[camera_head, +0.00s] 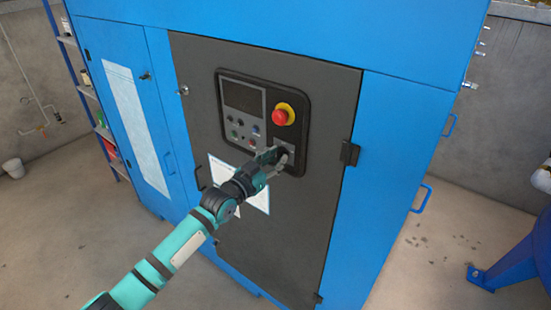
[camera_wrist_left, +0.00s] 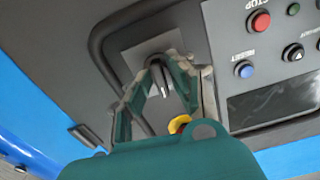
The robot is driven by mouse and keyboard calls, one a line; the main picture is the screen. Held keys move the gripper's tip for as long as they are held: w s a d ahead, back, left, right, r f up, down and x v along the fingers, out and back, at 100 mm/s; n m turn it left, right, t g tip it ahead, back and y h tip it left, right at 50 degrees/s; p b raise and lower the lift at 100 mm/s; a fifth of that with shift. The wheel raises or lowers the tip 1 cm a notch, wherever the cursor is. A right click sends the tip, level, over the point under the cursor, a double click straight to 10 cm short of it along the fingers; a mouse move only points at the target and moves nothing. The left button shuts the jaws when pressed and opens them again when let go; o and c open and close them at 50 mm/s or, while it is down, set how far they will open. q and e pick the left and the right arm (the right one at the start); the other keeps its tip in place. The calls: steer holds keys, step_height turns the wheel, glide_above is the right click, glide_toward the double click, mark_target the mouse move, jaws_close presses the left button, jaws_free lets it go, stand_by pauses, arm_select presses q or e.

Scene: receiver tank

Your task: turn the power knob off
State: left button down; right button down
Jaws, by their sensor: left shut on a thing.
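The power knob (camera_wrist_left: 163,88) is black with a light pointer line, on a grey plate on the control panel (camera_head: 233,78). In the head view my gripper mostly covers it, below the red emergency button. My left gripper (camera_head: 281,157) reaches the panel from the lower left. In the left wrist view my left gripper (camera_wrist_left: 163,62) has its two fingers on either side of the knob, shut on it. The knob's exact angle is hard to read. My right gripper is not in view.
A red emergency button (camera_head: 283,114) on a yellow ring sits just above my gripper. Small buttons and a dark screen (camera_head: 242,97) are to its left. The blue cabinet (camera_head: 385,150) has a grey door with a latch (camera_head: 349,153). The floor in front is clear.

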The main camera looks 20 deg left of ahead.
arm_select(q)
steer(key=shift+n, duration=0.6)
steer(key=c, duration=1.4)
jaws_free()
steer(key=shift+s+a+f, duration=0.1)
steer(key=shift+s, duration=0.2)
steer(key=v, duration=1.1)
steer(key=shift+s+a, duration=0.1)
steer(key=shift+s, duration=0.1)
